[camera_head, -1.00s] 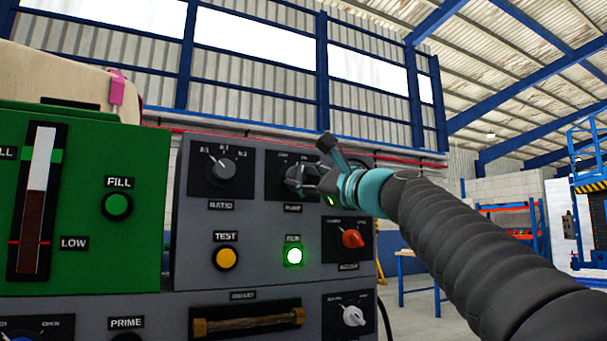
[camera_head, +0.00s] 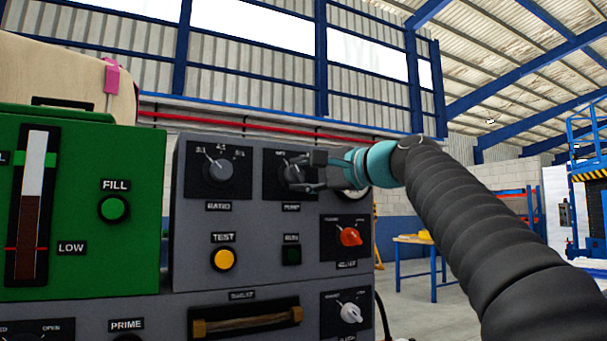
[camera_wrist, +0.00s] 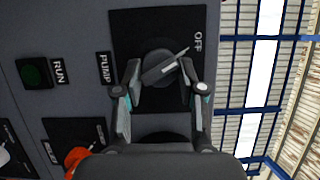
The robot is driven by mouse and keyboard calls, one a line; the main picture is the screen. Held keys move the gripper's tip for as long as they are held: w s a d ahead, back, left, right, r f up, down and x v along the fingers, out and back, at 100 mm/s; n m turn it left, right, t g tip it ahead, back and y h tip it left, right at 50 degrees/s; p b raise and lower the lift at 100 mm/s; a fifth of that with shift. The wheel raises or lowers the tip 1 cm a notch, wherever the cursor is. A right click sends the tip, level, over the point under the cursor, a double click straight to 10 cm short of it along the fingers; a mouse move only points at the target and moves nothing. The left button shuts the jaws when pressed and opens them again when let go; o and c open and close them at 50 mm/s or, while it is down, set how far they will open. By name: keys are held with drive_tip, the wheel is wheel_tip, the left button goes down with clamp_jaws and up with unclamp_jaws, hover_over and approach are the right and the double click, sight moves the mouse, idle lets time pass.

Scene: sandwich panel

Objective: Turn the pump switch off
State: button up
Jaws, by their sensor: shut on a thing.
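The pump switch (camera_wrist: 160,72) is a dark round knob on a black plate (camera_wrist: 130,25) with a grey pointer. In the wrist view, its pointer slants toward the OFF label (camera_wrist: 197,42). My gripper (camera_wrist: 160,66) has one finger on each side of the knob and is shut on it. In the head view, my gripper (camera_head: 297,175) reaches the switch (camera_head: 288,170) from the right and partly hides it. The RUN lamp (camera_head: 291,255) below is dark, and also looks dark in the wrist view (camera_wrist: 34,73).
The ratio knob (camera_head: 218,170) is left of the pump switch, with the yellow TEST button (camera_head: 222,259) below it. An orange-red knob (camera_head: 350,236) and a white knob (camera_head: 350,313) sit lower right. A green panel (camera_head: 80,200) stands at left. Open space lies right of the panel.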

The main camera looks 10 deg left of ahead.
idle(0.3)
drive_tip(key=o, duration=1.1)
drive_tip(key=shift+o, duration=0.2)
drive_tip(key=v, duration=1.2)
